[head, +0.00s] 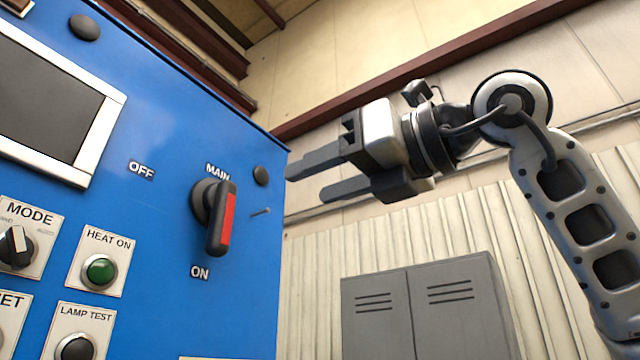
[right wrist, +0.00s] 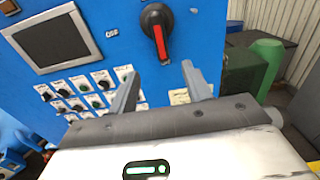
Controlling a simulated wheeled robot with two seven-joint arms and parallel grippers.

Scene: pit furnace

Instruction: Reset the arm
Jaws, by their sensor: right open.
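My right gripper (head: 312,178) is open and empty in the head view. It is raised to the right of the blue control panel (head: 160,80), with its fingers pointing left toward the panel's edge. The right wrist view also shows its two fingers (right wrist: 160,85) spread apart with nothing between them. The main switch (head: 222,218), a black handle with a red stripe, points down toward the ON label. It also shows in the right wrist view (right wrist: 157,32), beyond the fingers and apart from them. My left gripper is not in view.
The panel carries a screen (head: 45,100), a green HEAT ON button (head: 99,271), a MODE knob (head: 15,247) and a LAMP TEST button (head: 76,348). A grey cabinet (head: 425,310) stands against the back wall. A green bin (right wrist: 267,62) shows in the right wrist view.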

